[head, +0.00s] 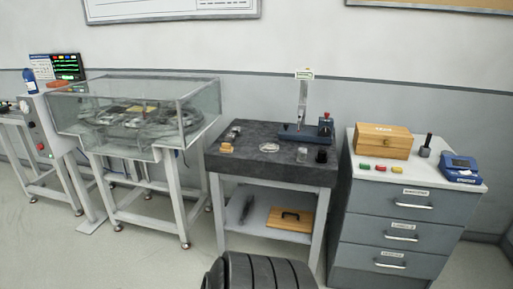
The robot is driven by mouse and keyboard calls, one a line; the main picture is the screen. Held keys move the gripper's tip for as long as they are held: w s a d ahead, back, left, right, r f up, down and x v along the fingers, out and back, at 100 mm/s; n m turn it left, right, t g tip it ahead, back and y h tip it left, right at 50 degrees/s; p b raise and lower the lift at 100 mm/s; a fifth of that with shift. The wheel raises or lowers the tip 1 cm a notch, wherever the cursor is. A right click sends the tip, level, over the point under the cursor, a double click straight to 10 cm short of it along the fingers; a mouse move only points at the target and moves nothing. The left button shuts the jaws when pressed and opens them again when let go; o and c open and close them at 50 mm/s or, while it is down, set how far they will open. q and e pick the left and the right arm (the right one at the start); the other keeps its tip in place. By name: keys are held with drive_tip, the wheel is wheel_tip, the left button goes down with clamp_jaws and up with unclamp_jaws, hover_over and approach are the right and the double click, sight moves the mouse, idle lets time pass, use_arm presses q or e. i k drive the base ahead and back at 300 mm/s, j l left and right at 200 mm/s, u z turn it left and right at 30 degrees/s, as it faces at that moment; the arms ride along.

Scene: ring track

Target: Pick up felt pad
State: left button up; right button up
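I cannot tell for sure which item is the felt pad. On the dark stone-topped table (262,170) a small tan block (226,148) lies near the front left edge. A flat pale disc-like item (269,147) lies near the middle of the top. Both are too small to tell their material. Neither my left nor my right gripper shows in the head view.
A blue-based stand (304,132) and small cylinders (321,156) occupy the table's right side. A glass-cased ring track (135,115) stands left. A grey drawer cabinet (400,225) stands right, bearing a wooden box (382,141). Floor in front of the track is clear.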

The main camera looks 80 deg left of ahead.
sight(226, 147)
drive_tip(key=u, duration=3)
drive_tip(key=i+l+u, duration=0.1)
drive_tip(key=i+l, duration=0.4)
drive_tip(key=i+l+u, duration=0.1)
drive_tip(key=i+l, duration=0.4)
drive_tip(key=l, duration=0.15)
